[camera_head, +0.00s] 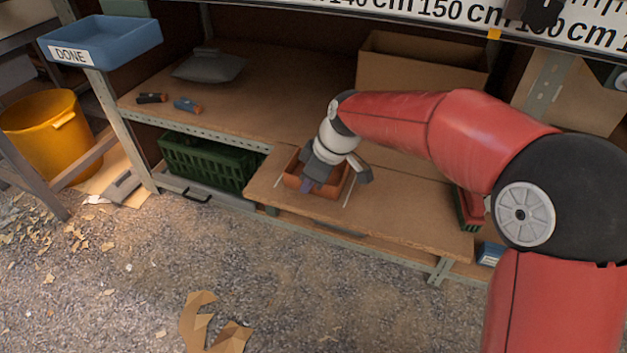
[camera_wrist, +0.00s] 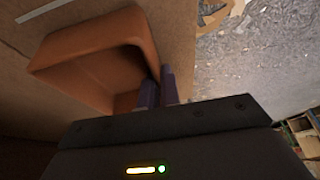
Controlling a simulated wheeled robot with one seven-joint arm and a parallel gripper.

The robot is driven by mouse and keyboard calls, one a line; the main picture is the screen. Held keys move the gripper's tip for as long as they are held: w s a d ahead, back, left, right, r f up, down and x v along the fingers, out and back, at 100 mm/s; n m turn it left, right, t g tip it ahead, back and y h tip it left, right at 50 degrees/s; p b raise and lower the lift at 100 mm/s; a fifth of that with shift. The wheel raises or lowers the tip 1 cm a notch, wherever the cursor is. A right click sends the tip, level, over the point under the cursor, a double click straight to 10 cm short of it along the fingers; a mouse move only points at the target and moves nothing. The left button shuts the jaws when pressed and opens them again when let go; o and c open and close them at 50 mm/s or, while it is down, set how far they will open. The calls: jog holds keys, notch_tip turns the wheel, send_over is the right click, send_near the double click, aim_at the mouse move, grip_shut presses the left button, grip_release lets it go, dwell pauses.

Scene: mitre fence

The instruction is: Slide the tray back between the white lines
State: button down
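The orange-brown tray (camera_head: 291,181) sits on a wooden board at the front of the lower shelf. It looks empty in the wrist view (camera_wrist: 90,35). A short white line (camera_head: 279,177) shows to its left and another (camera_head: 349,191) to its right. One white line (camera_wrist: 42,11) also shows in the wrist view, apart from the tray. My gripper (camera_head: 307,184) reaches down over the tray. Its purple fingers (camera_wrist: 159,88) are close together at the tray's floor-side wall, one on each side, and look shut on it. My gripper hides part of the tray.
The board's front edge (camera_head: 375,234) is close to the tray, with the gravel floor below. A green crate (camera_head: 205,165) stands under the shelf at left. A cardboard box (camera_head: 425,68) stands behind. A red bin (camera_head: 468,211) is at right.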

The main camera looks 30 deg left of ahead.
grip_release()
dwell(0.8)
jog(key=shift+r, duration=0.1)
jog(key=shift+r+p, duration=2.55)
jog(key=shift+r, duration=0.9)
